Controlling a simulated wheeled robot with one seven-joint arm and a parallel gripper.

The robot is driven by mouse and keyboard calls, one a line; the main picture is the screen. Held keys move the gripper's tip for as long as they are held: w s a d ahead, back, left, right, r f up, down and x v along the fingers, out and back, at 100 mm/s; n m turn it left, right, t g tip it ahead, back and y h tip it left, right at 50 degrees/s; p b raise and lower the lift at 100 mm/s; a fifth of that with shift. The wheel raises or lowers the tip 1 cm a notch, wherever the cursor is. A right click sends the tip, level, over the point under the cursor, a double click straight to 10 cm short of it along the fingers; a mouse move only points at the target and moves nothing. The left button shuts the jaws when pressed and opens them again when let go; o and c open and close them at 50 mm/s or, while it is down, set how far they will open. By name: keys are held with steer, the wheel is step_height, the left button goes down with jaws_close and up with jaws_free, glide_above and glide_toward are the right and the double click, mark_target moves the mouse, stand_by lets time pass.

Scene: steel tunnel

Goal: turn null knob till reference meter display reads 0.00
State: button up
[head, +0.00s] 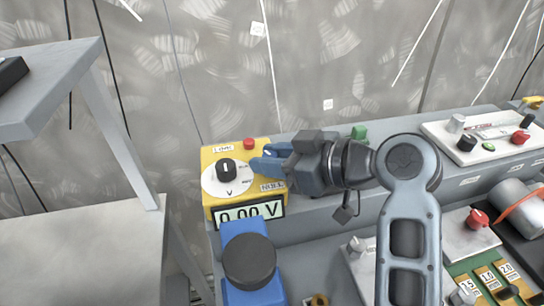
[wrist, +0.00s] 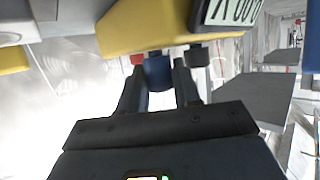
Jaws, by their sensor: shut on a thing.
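My gripper (head: 262,162) reaches in from the right above the NULL label (head: 272,187). In the wrist view my gripper (wrist: 160,88) has one dark finger on each side of the blue null knob (wrist: 158,74) and is shut on it. In the head view the fingers largely hide the knob.
On the meter are a black selector knob (head: 226,167) on a white dial and a red button (head: 249,144). A blue box with a round black top (head: 249,262) stands in front. A white panel (head: 470,150) with knobs is at right. A grey shelf (head: 60,85) is at left.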

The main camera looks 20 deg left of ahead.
steer(key=o, duration=1)
steer(key=shift+a, duration=0.1)
steer(key=shift+b+v, duration=0.4)
steer(key=shift+v, duration=3.55)
